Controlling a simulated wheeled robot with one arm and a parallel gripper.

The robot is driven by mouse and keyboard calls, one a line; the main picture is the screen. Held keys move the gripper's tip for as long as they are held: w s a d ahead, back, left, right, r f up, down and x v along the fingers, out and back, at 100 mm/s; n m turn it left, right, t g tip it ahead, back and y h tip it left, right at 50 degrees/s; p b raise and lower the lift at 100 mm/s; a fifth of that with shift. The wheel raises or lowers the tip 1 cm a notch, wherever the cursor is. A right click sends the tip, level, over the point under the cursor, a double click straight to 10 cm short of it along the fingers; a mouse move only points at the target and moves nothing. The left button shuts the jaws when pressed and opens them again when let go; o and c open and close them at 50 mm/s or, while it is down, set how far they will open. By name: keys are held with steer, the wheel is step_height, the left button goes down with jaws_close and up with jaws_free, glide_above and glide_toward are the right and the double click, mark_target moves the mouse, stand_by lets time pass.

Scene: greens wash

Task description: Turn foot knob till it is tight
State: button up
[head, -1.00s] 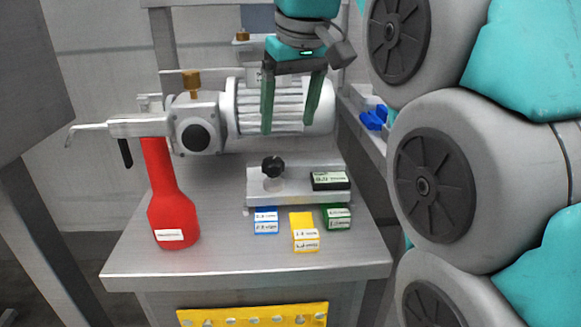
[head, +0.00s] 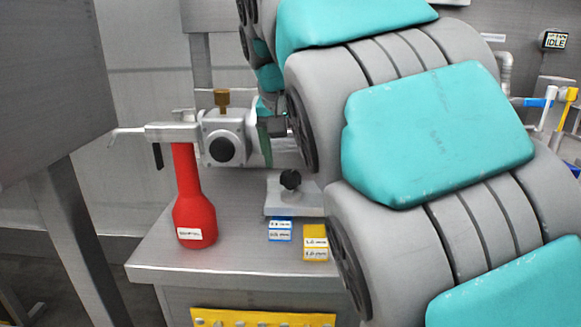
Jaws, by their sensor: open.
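The foot knob, a black lobed knob (head: 290,179), stands on a grey metal foot plate (head: 283,207) in front of the pump motor on the steel bench. My gripper (head: 265,142) shows only in part, as a green finger above and to the left of the knob, in front of the motor and close to the pump head. It is apart from the knob and I see nothing held in it. My own arm hides the rest of the gripper, most of the motor and the right part of the plate.
A red bottle (head: 194,205) is left of the knob. Blue (head: 280,230) and yellow (head: 316,243) labelled blocks lie in front. The bench front (head: 230,268) is mostly clear.

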steer(key=shift+x, duration=1.45)
jaws_close()
